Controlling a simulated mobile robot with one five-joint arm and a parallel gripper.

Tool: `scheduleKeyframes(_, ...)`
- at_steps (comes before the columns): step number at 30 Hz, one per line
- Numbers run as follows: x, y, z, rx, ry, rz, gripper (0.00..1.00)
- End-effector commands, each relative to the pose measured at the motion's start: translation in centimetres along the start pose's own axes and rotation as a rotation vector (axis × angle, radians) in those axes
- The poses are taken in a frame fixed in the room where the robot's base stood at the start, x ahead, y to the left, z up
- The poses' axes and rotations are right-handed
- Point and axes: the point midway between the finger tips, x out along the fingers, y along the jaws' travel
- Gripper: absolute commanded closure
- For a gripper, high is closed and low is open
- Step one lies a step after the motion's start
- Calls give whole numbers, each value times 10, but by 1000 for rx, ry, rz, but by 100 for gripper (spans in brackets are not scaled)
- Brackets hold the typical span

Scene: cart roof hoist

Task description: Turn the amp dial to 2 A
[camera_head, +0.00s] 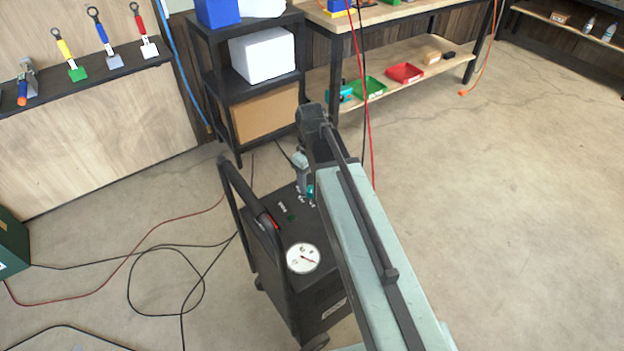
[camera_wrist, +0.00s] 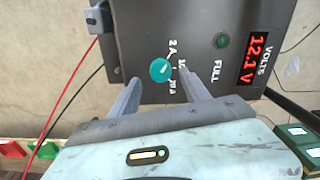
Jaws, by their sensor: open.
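The amp dial (camera_wrist: 161,70) is a round teal knob with a short white mark, on the dark panel of the charger (camera_wrist: 200,25). "2 A" is printed beside it, with a "10" label and another partly covered label nearby. I cannot tell which label the mark points at. My gripper (camera_wrist: 158,78) is open, its two fingers apart on either side of the dial; contact is not clear. In the head view, the dial (camera_head: 310,191) shows partly behind my arm, with my gripper (camera_head: 302,178) over the black charger (camera_head: 268,262).
The charger has a red "12.1 V" display (camera_wrist: 257,58), a green "FULL" light (camera_wrist: 221,41), a white gauge (camera_head: 303,258) and a tall handle (camera_head: 250,193). Cables (camera_head: 165,270) lie on the floor at left. A shelf (camera_head: 235,100) stands behind; floor at right is clear.

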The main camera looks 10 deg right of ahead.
Motion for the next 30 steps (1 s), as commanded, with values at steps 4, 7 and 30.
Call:
scheduleKeyframes(4,-38,1,-1,0,0,1,45)
scheduleKeyframes(7,-49,1,-1,0,0,1,45)
scheduleKeyframes(30,-93,-14,48,114,0,0,45)
